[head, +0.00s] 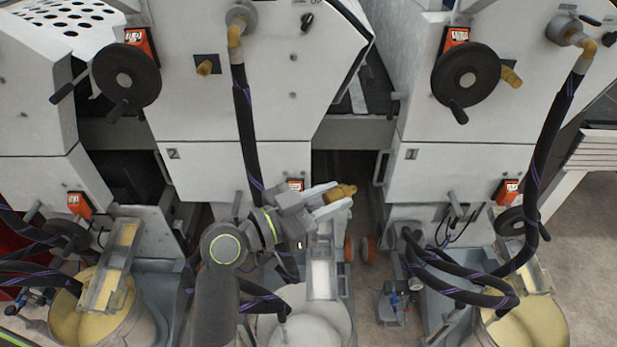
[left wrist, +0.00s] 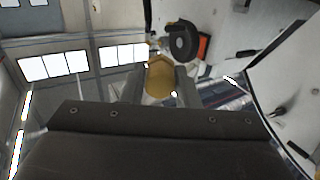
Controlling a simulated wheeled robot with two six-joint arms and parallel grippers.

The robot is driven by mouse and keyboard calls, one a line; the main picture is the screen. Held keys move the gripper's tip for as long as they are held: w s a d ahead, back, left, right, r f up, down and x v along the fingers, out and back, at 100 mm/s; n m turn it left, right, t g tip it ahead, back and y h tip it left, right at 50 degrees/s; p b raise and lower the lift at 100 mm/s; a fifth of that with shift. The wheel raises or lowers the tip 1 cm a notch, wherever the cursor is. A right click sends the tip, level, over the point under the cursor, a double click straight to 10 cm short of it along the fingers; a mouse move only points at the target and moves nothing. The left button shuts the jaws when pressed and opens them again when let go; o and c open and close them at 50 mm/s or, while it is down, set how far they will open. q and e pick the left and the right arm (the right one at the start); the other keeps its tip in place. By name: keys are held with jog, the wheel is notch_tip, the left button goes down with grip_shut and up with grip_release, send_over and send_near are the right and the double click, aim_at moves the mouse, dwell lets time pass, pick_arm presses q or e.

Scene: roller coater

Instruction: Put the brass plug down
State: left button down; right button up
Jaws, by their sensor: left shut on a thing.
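The plug is gold-coloured with a faceted body. In the left wrist view the brass plug (left wrist: 160,78) shows between the two fingers of my left gripper (left wrist: 160,88). The gripper is in front of the middle machine, above the pale round container (head: 310,310). Nothing shows the plug touching any surface. My right gripper is not in view.
The grey machine front (head: 262,110) stands close behind, with a black handwheel (head: 127,78) at left and another handwheel (head: 466,77) at right. Black hoses (head: 245,130) hang down. Yellow-filled buckets (head: 530,325) stand low at both sides. Bare floor (head: 590,230) shows at far right.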

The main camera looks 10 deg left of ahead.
pick_arm(q)
jog(key=shift+s+d+f+m+g+h, duration=0.35)
jog(key=shift+m+g+h, duration=0.45)
jog(key=shift+m+g, duration=0.8)
jog(key=shift+s+d+f+m+g+h, duration=0.15)
jog(key=shift+s+f+m+g+h, duration=0.55)
jog(key=shift+g, duration=1.35)
jog(key=shift+s+d+f+m+g+h, duration=0.25)
jog(key=shift+m+g+h, duration=0.65)
jog(key=shift+m+g, duration=0.85)
jog(key=shift+a, duration=0.1)
